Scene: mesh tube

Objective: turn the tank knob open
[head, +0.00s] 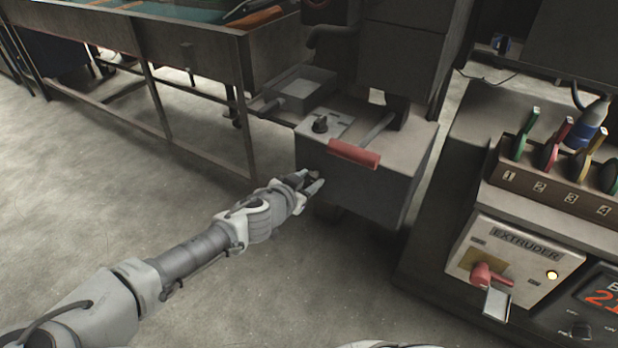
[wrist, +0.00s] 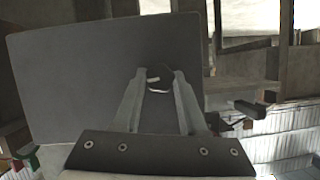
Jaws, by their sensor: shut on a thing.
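The tank is a dark grey box (head: 375,192) in the middle of the head view; its flat dark face (wrist: 70,85) fills much of the wrist view. A small round dark knob (wrist: 158,79) with a light edge sits against this face. My gripper (head: 312,180) reaches the tank's left front side. In the wrist view its two fingers (wrist: 160,74) stand on either side of the knob, shut on it. In the head view the fingers largely hide that knob. Its turn angle is hard to read.
A red-handled lever (head: 354,153) and a black knob (head: 320,124) are on the tank's top, above my gripper. An extruder panel (head: 512,262) with a red handle stands at right. A metal-framed bench (head: 195,75) stands behind left. Floor (head: 110,195) around my arm is clear.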

